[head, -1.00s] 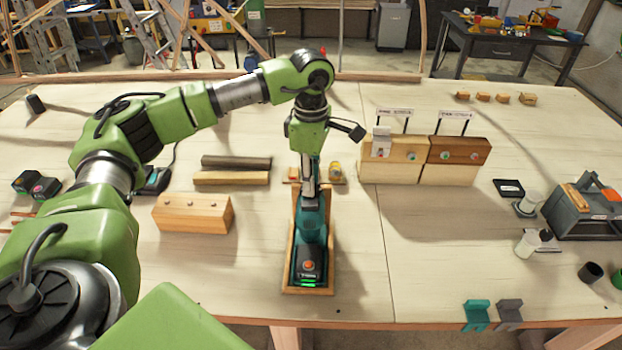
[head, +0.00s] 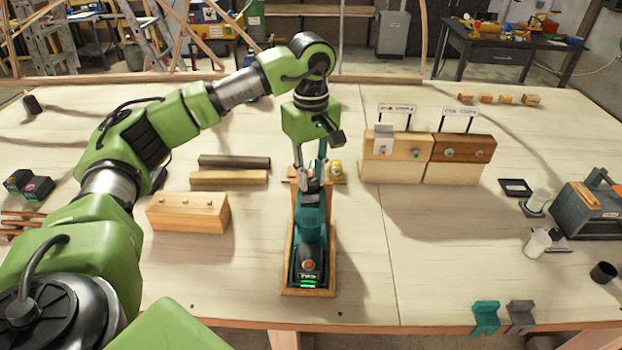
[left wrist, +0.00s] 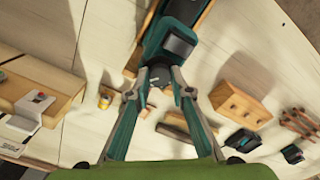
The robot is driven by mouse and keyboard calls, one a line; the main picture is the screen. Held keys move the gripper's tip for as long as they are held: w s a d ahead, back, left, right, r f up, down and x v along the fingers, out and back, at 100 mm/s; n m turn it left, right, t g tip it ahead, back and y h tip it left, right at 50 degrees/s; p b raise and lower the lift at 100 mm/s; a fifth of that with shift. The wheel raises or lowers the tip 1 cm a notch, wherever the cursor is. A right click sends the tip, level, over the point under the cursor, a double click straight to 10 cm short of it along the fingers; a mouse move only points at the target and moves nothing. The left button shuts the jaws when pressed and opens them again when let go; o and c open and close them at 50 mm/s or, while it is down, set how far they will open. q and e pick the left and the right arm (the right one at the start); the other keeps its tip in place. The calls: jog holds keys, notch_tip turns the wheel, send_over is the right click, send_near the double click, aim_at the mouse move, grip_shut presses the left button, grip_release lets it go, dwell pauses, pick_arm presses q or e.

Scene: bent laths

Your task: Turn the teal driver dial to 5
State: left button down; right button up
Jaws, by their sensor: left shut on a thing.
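The teal driver (head: 311,235) lies in a wooden cradle (head: 287,270) at the middle of the table, its battery end with green lights toward me. It also shows in the left wrist view (left wrist: 165,45). My left gripper (head: 310,172) reaches down from above onto the driver's far end. In the left wrist view its two fingers (left wrist: 160,90) close on the dark collar at that end, where the dial (left wrist: 150,82) sits. The dial's numbers cannot be read. My right gripper is in neither view.
A wooden block with holes (head: 188,212) and two laths (head: 230,177) lie left of the cradle. Two wooden blocks with signs (head: 425,158) stand to the right. A grey toolbox (head: 590,205) and cups are at far right.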

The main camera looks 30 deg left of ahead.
aim_at(311, 181)
pick_arm(q)
jog(key=m+b, duration=0.1)
jog(key=m, duration=0.2)
jog(key=shift+m, duration=0.4)
jog(key=shift+m+b, duration=0.4)
jog(key=shift+m, duration=1.3)
jog(key=c, duration=2.1)
grip_release()
jog(key=shift+r, duration=0.1)
notch_tip(311, 181, up, 12)
